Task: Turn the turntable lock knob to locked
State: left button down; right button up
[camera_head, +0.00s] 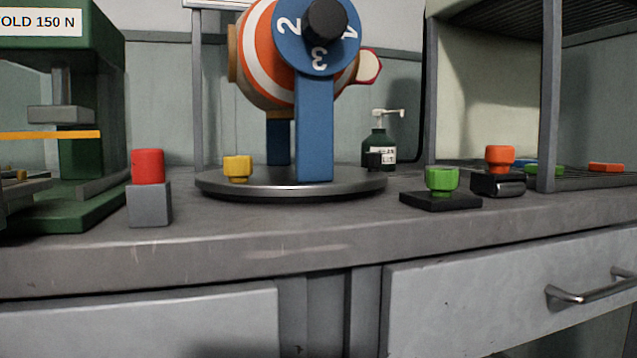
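The round grey turntable (345,185) sits on the workbench in the middle. It carries a blue stand (315,130) with an orange and white striped ball and a blue numbered dial (288,45) with a black knob (327,19). A small yellow knob-like piece (237,167) stands on the turntable's left side. No part is labelled as the lock knob, and I cannot tell its lock state. Neither of my grippers is in view.
A red button on a grey block (149,205) stands left of the turntable, beside a green press (95,60). On the right are a green piece on a black base (440,200), an orange piece (500,158), a rack post (549,100) and a dark green pump bottle (377,143).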

aim_at(441, 182)
jog(key=i+l+u, duration=0.25)
jog(key=l, duration=0.4)
jog(key=l+u, duration=0.25)
jog(key=l, duration=0.4)
jog(key=k, duration=0.3)
